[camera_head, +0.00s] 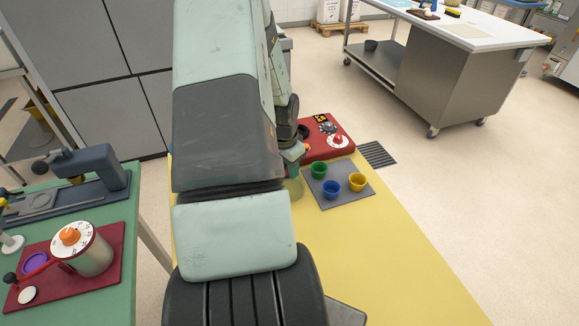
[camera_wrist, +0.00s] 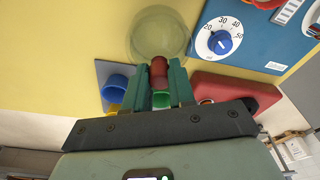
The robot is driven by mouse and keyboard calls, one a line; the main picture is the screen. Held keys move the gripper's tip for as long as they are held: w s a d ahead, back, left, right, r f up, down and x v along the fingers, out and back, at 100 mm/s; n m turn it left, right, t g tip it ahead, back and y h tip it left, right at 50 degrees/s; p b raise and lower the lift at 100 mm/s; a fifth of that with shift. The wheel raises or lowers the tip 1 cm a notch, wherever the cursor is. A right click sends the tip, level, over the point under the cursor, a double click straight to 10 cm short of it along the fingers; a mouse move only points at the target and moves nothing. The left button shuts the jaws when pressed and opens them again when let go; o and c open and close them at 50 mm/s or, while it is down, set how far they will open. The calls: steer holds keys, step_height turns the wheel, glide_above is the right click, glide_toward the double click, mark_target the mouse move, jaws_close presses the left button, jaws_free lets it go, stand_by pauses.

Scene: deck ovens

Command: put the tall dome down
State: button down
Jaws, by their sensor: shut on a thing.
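The tall dome (camera_wrist: 157,24) is clear, with a dark red knob (camera_wrist: 158,72) on top. In the wrist view my gripper (camera_wrist: 160,76) has its green fingers closed on either side of the knob. The dome is over the yellow table (camera_wrist: 70,30), left of the blue panel. Its lower edge shows faintly in the head view (camera_head: 294,187), left of the grey mat. I cannot tell whether it touches the table. In the head view my arm hides most of the gripper and dome.
A grey mat (camera_head: 355,194) holds green (camera_head: 318,170), blue (camera_head: 331,189) and yellow (camera_head: 357,181) cups. A red board (camera_head: 342,150) lies behind it. A blue panel (camera_wrist: 255,45) with a dial is beside the dome. The yellow table's front right (camera_head: 390,270) is clear.

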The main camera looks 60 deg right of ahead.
steer(key=c, duration=0.9)
jaws_free()
steer(key=shift+f, duration=0.1)
steer(key=shift+c, duration=0.2)
step_height(320, 180, up, 12)
steer(key=a, duration=0.1)
steer(key=shift+w+a, duration=0.35)
